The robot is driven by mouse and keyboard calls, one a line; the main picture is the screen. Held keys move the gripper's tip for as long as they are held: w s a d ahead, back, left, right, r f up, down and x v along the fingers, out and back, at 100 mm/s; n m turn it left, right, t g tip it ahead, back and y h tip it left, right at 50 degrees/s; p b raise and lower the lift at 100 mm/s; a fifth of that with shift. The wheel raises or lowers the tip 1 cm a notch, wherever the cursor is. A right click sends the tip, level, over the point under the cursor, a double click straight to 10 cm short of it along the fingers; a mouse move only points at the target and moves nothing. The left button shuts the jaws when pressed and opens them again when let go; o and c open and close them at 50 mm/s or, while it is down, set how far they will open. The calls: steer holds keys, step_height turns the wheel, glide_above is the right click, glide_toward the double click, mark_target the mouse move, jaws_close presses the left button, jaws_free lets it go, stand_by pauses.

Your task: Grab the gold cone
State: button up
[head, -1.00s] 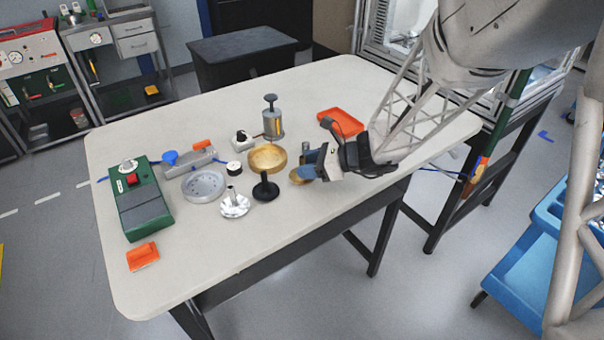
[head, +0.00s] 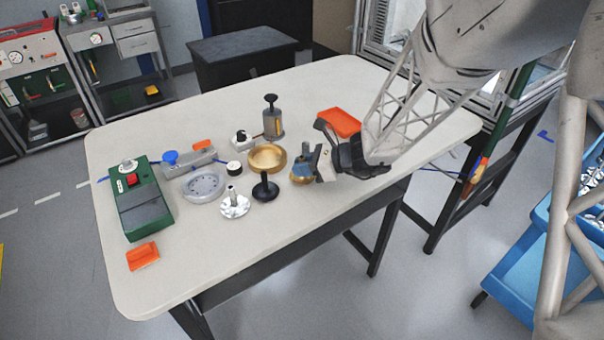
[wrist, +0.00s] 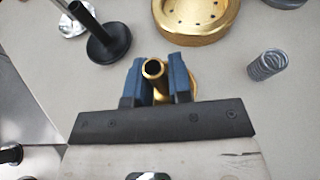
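The gold cone (head: 302,173) stands upright on the table, with a hollow stem and a wider round base. In the wrist view, the top of the gold cone's stem (wrist: 153,69) is between the two blue fingers of my gripper (wrist: 158,78). Part of its base shows behind the right finger. My gripper (head: 309,161) is tilted and low over the cone, with one finger on each side of the stem. The fingers look open around it, close to its sides; contact is not clear. The lower stem is partly hidden by the fingers.
A gold ring-shaped dish (head: 267,158) and a black spindle part (head: 265,188) stand just left of the cone. A spring (wrist: 267,65) lies to the right in the wrist view. An orange tray (head: 339,122) is behind my gripper. The table's front (head: 270,235) is clear.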

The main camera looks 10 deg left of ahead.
mark_target(303, 157)
jaws_close()
steer(key=shift+r, duration=0.2)
steer(key=shift+r, duration=0.55)
steer(key=shift+s+d+r, duration=0.1)
steer(key=shift+s+r, duration=0.1)
steer(key=shift+r, duration=0.35)
steer(key=shift+s+d+r, duration=0.1)
steer(key=shift+s+r, duration=0.1)
steer(key=shift+r, duration=0.35)
steer(key=s+d, duration=0.3)
steer(key=s, duration=0.3)
steer(key=s+d+r, duration=0.1)
steer(key=s+d, duration=0.3)
steer(key=s, duration=0.3)
steer(key=shift+s+r, duration=0.2)
steer(key=shift+a, duration=0.1)
